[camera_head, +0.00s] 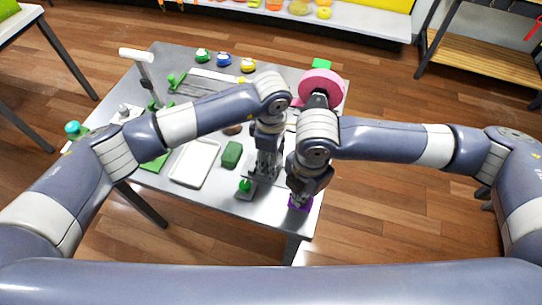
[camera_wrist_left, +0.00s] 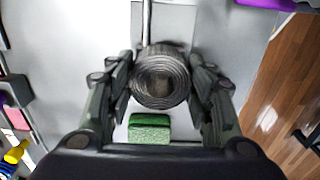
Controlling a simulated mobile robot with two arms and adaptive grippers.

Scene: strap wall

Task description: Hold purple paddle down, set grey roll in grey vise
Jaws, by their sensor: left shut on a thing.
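The grey roll (camera_wrist_left: 160,78), a ribbed coil with an open centre, sits between the two fingers of my left gripper (camera_wrist_left: 162,95) in the left wrist view. That gripper (camera_head: 263,175) is shut on it, low over the table's near side in the head view. The purple paddle (camera_head: 300,204) lies at the near right corner, mostly under my right gripper (camera_head: 298,197), which points down at it. The paddle's edge shows at the top of the left wrist view (camera_wrist_left: 262,3). The right fingertips are too small to read. I cannot clearly make out the grey vise.
A green sponge (camera_head: 232,154) and white tray (camera_head: 195,163) lie left of my left gripper. A green-knobbed grey piece (camera_head: 246,188) stands close beside it. A pink disc (camera_head: 321,84) stands at the back right. Several small coloured items line the back edge.

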